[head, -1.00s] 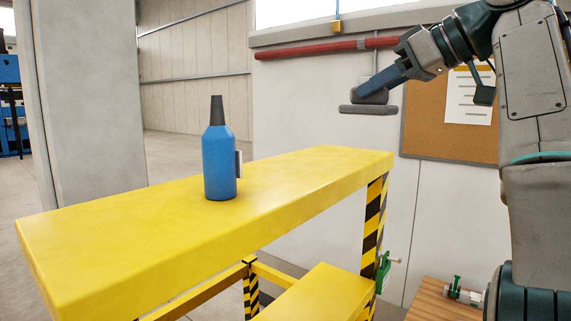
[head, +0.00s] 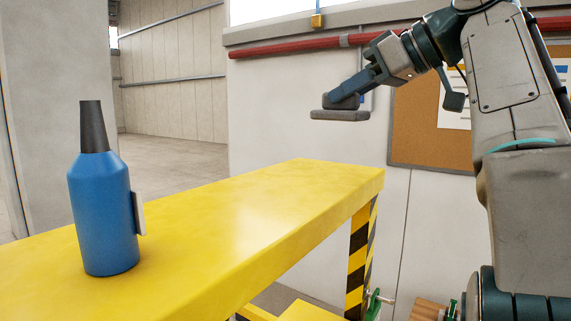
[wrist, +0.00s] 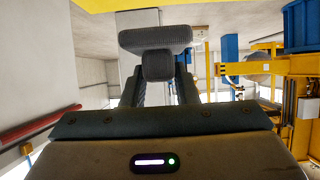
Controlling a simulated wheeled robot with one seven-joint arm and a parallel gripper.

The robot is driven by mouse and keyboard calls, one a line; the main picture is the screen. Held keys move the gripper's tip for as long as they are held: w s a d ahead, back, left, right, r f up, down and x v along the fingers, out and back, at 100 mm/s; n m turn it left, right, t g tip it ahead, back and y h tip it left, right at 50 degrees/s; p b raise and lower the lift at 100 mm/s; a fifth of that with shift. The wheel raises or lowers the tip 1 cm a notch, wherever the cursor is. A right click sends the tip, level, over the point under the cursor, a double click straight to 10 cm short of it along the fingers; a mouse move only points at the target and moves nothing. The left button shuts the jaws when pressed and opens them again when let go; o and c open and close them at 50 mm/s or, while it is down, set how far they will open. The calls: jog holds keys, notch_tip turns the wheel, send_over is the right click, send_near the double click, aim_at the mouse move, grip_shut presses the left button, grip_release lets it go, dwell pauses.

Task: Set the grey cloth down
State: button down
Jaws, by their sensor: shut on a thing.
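My gripper (head: 356,92) is shut on the grey cloth (head: 340,115), a folded dark grey pad that hangs just under the fingertips. The cloth is held in the air, in front of the pale wall and above the far right end of the yellow bench top in the head view. It touches nothing but the gripper. In the wrist view the cloth (wrist: 155,38) shows between the fingers, its broad flat part crosswise beyond the tips.
A blue bottle (head: 103,215) with a dark tapered top stands upright on the near left of the yellow bench (head: 230,225). The rest of the bench top in view is clear. A corkboard (head: 415,125) and a red pipe (head: 290,45) are on the wall behind.

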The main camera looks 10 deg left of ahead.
jog(key=shift+s+a+f, duration=0.25)
jog(key=shift+s+f, duration=0.05)
jog(key=shift+f, duration=0.1)
jog(key=s+a+f, duration=0.1)
jog(key=a+f, duration=0.1)
jog(key=s+a+f, duration=0.1)
jog(key=s+a, duration=0.1)
jog(key=a, duration=0.1)
jog(key=s+a+f, duration=0.2)
jog(key=shift+a+f, duration=0.3)
jog(key=shift+a, duration=0.05)
jog(key=shift+f, duration=2.05)
jog(key=shift+f, duration=0.15)
jog(key=c, duration=1.1)
grip_release()
